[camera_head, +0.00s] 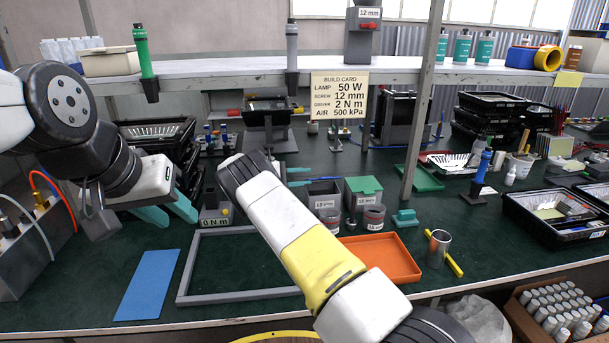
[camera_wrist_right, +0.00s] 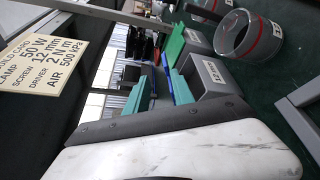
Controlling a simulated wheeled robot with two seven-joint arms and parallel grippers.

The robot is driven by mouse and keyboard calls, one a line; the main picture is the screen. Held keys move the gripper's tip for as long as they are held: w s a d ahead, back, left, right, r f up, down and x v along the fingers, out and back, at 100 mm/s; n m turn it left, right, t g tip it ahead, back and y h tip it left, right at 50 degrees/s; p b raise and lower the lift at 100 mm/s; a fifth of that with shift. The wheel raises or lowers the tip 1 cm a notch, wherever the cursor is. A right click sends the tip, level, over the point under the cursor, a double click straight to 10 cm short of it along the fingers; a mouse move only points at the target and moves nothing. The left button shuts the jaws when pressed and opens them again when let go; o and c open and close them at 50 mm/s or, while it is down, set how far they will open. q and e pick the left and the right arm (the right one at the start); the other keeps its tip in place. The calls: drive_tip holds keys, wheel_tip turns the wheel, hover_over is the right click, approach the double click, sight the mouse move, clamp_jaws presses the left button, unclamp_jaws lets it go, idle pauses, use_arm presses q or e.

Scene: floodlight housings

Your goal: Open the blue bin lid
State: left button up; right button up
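A bin with a green lid (camera_head: 363,184) and an open grey bin (camera_head: 322,192) stand mid-table; the green lid (camera_wrist_right: 173,44) and the labelled grey bin (camera_wrist_right: 212,74) also show in the right wrist view. Narrow blue strips (camera_wrist_right: 184,84) show beside my right fingers there; I cannot tell whether they belong to the blue lid. No whole blue bin is visible, and my right arm covers part of this area. My right gripper (camera_wrist_right: 157,92) has its teal fingers apart near the bins. My left gripper (camera_head: 168,211) is open and empty above the table at left.
A grey frame (camera_head: 238,296), a blue mat (camera_head: 148,285) and an orange tray (camera_head: 390,258) lie in front. Two round tins (camera_head: 373,219) stand before the bins. A metal cup (camera_head: 438,248) is at right. A shelf post (camera_head: 422,100) rises behind the bins.

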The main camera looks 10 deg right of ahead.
drive_tip(key=shift+s+a+r, duration=0.1)
drive_tip(key=shift+s+a, duration=0.05)
drive_tip(key=shift+a, duration=0.25)
